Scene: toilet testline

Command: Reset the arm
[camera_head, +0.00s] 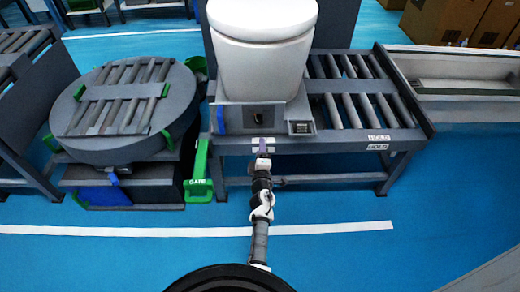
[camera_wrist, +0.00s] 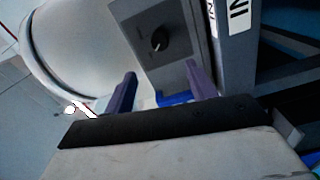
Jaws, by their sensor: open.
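My arm reaches forward over the blue floor in the head view. My gripper (camera_head: 264,148) is at its end, in front of the test station's control panel (camera_head: 250,118). In the wrist view my gripper (camera_wrist: 160,88) has its two purple fingers apart, with nothing seen held between them. A black knob (camera_wrist: 159,39) on the grey panel lies beyond the fingertips. I cannot tell from these views how far the fingertips are from the panel.
A white toilet (camera_head: 262,55) stands on the station above the panel. A roller conveyor (camera_head: 358,100) extends right. A round roller turntable (camera_head: 125,108) stands left, with a green part (camera_head: 198,172) beside it. The blue floor (camera_head: 340,260) in front is clear.

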